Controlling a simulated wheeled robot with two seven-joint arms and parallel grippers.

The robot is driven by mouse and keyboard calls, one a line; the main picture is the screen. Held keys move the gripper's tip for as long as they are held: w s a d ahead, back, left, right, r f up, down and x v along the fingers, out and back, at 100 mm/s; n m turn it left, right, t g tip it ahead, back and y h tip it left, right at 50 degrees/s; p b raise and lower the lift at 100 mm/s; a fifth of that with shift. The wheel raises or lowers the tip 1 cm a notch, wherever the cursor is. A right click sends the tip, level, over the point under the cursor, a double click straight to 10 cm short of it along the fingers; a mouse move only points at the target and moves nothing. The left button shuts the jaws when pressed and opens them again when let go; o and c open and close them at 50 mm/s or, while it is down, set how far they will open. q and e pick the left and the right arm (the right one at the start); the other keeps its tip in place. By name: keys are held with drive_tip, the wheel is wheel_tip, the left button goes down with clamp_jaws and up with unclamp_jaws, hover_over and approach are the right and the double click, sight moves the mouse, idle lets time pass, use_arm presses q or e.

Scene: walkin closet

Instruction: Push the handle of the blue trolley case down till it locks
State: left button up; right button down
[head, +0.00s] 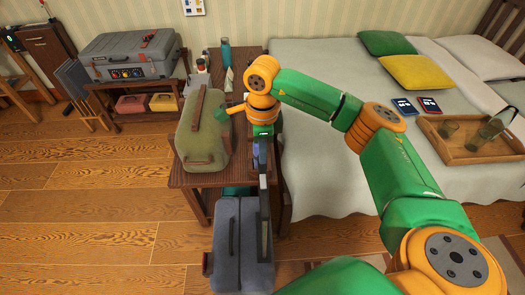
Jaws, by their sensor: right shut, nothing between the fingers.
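The blue trolley case (228,235) stands on the floor at the bottom middle, in front of the small wooden table. Its dark handle (265,205) shows as a long upright bar along the case's right side, reaching up toward my right gripper. My right gripper (263,140) points down at the top end of this bar, with its fingers shut and nothing between them. I cannot tell whether the fingertips touch the handle. My own wrist hides part of that spot. My left gripper is out of view.
An olive-green bag (203,140) lies on the wooden table (190,181), close left of my right gripper. A teal bottle (226,53) stands behind. The bed (325,150) with a wooden tray (470,146) fills the right. A grey case (130,55) rests on a rack at left. The left floor is clear.

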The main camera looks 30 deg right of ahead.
drive_tip(key=f+b, duration=0.1)
drive_tip(key=f, duration=0.1)
drive_tip(key=shift+w+f+b, duration=0.2)
drive_tip(key=shift+f+b, duration=0.15)
drive_tip(key=shift+f, duration=0.05)
wheel_tip(320, 180, down, 8)
drive_tip(key=b, duration=0.6)
drive_tip(key=shift+b, duration=0.35)
wheel_tip(320, 180, down, 11)
drive_tip(key=b, duration=0.8)
drive_tip(key=shift+b, duration=0.4)
wheel_tip(320, 180, down, 11)
drive_tip(key=b, duration=0.9)
drive_tip(key=shift+s+r, duration=0.1)
